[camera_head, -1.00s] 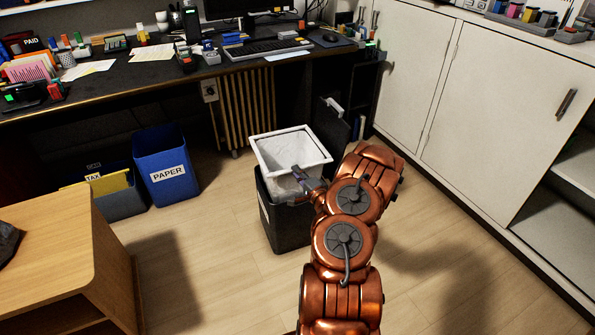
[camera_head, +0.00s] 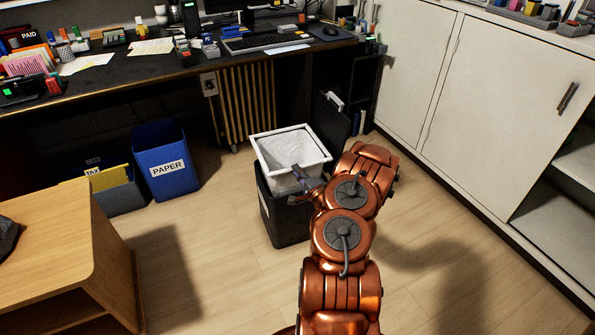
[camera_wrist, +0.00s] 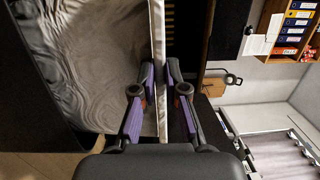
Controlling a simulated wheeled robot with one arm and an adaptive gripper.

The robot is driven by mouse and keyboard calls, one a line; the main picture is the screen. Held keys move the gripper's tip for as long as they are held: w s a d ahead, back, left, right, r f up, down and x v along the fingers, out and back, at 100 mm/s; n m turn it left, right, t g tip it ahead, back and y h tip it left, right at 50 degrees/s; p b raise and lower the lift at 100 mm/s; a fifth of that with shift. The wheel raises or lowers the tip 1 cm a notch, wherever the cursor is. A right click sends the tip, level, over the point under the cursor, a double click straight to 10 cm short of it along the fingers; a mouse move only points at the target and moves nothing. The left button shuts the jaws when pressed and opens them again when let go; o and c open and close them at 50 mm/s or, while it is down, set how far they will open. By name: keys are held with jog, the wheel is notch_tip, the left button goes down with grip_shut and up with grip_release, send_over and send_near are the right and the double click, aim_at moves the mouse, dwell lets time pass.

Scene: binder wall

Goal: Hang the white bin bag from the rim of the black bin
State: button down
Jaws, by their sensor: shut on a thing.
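The white bin bag (camera_head: 279,154) hangs open from a square white rim, over the mouth of the black bin (camera_head: 287,222) in the head view. Its lower part reaches inside the bin, while its rim stands above the bin's rim and looks slightly tilted. My gripper (camera_head: 298,172) is at the front of the bag, shut on its rim. In the wrist view, the two purple-padded fingers of my gripper (camera_wrist: 160,76) lie on either side of the thin white edge, with the crinkled bag (camera_wrist: 95,60) at left. Whether the bag's rim touches the bin is unclear.
A blue PAPER bin (camera_head: 163,150) and a TAX bin (camera_head: 120,198) stand at left under the desk (camera_head: 120,75). A wooden cabinet (camera_head: 45,235) is at lower left. White cabinets (camera_head: 480,110) line the right. A black lidded container (camera_head: 330,122) stands behind the bag.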

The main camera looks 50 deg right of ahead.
aim_at(293, 178)
jog(key=shift+f+b, duration=0.9)
jog(key=shift+f, duration=2.1)
jog(key=c, duration=1.1)
grip_release()
jog(key=shift+c, duration=0.2)
jog(key=v, duration=1.2)
